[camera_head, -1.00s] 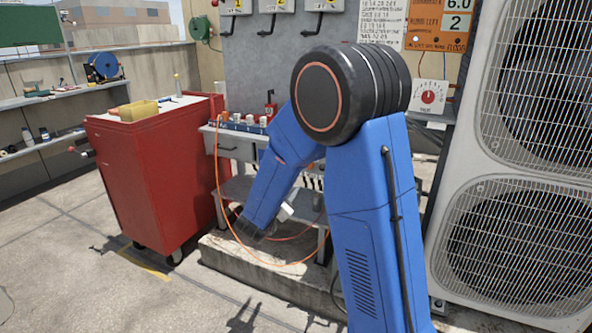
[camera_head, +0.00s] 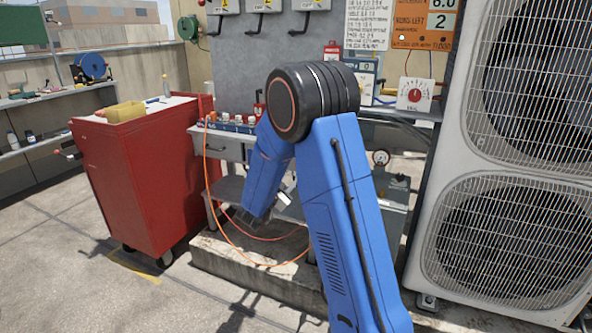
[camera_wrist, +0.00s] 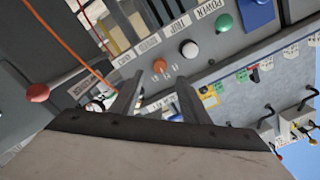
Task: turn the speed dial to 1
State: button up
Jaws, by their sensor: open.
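The speed dial is a white square plate with a round red knob (camera_head: 414,95), on the wall just left of the condenser in the head view. Its scale marks are too small to read there, and I cannot tell its setting. My gripper (camera_wrist: 158,100) shows in the wrist view with its two dark fingers apart and nothing between them. In the head view the wrist hangs low, left of and well below the dial, beside the grey bench, and the fingers are hard to make out. The dial is not recognisable in the wrist view.
A large condenser unit (camera_head: 520,180) stands on the right. A red tool cabinet (camera_head: 140,180) is on the left. The grey bench (camera_head: 228,148) carries several buttons, with an orange hose (camera_head: 212,215) looping down. A gauge (camera_head: 380,157) stands behind my arm. Open floor lies in front.

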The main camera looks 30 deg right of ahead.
jog(key=x, duration=0.7)
jog(key=shift+w+d, duration=0.15)
jog(key=shift+d, duration=0.15)
grip_shut()
